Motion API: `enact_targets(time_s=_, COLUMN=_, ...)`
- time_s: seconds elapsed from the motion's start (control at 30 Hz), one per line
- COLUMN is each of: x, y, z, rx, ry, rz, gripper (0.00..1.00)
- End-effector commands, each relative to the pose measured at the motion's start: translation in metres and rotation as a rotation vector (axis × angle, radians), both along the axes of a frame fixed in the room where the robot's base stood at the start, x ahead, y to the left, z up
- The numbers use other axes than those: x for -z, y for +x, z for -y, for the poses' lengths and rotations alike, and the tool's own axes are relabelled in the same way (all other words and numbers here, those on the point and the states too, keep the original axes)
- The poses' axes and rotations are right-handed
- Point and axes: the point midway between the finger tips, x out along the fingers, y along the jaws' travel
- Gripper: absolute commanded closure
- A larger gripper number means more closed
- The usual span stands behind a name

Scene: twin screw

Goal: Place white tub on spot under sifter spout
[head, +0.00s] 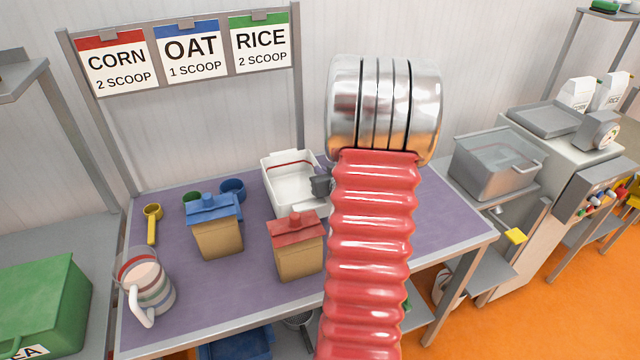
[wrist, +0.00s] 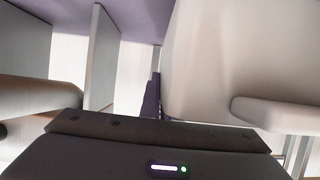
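The white tub (head: 283,200), with a red stripe inside, stands on the purple table, partly hidden by my arm. My gripper (head: 321,186) is at the tub's right side in the head view, mostly hidden behind my red bellows arm. In the wrist view a large pale surface, apparently the tub (wrist: 200,60), fills the right, close to the right finger. The fingers of my gripper (wrist: 155,105) are wide apart there, the left one clear of the tub. A metal box (head: 493,170), apparently the sifter, is at right. I cannot make out its spout or the spot clearly.
A red-lidded box (head: 297,250) stands just in front of the tub, with a blue-lidded box (head: 217,232) to its left. A striped jug (head: 147,285) and a yellow scoop (head: 152,222) are farther left.

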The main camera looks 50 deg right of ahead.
Motion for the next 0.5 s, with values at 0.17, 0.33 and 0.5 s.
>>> enact_targets(time_s=0.17, x=-0.001, y=0.000, z=0.000, rx=0.000, ry=-0.001, rz=0.002, gripper=1.00)
enact_targets(time_s=0.33, x=0.003, y=0.000, z=0.000, rx=-0.001, ry=0.000, rz=0.001, gripper=1.00)
enact_targets(time_s=0.5, x=0.021, y=0.000, z=0.000, rx=0.001, ry=0.002, rz=0.000, gripper=1.00)
